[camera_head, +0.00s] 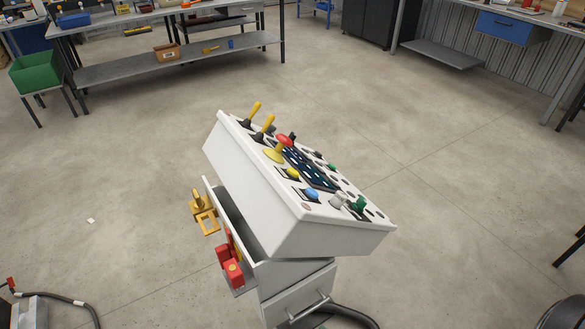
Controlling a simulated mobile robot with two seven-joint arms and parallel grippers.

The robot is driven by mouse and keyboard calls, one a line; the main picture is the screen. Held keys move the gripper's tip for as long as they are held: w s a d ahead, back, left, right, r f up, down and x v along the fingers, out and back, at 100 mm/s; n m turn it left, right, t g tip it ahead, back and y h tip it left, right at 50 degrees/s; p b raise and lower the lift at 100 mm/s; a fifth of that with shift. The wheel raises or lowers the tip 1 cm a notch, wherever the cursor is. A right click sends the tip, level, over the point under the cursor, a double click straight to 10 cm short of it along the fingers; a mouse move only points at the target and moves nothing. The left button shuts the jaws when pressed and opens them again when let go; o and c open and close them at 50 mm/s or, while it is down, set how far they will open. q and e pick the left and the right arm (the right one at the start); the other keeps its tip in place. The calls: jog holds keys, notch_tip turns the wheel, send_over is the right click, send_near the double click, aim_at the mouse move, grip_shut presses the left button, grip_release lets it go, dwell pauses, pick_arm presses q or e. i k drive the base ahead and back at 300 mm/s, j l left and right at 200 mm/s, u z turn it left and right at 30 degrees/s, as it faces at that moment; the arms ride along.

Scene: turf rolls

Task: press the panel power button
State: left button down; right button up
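A white control panel (245,167) with a sloped top stands on a pedestal in the middle of the head view. I cannot tell which of these is the power button, as no label is readable. Neither of my grippers is in view.
A yellow latch (204,213) and a red device (232,270) stick out from the panel's left side. A drawer with a handle (308,308) is below. Workbenches (180,65) line the back. A green bin (36,72) stands far left. The floor around the panel is mostly clear.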

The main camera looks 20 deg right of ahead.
aim_at(292, 172)
jog(key=k+l+u, duration=0.15)
jog(key=l, duration=0.3)
jog(key=k+l+u, duration=0.15)
jog(key=l, duration=0.25)
jog(key=k+l, duration=0.15)
jog(key=l, duration=0.3)
jog(key=k+l, duration=0.1)
jog(key=l, duration=0.3)
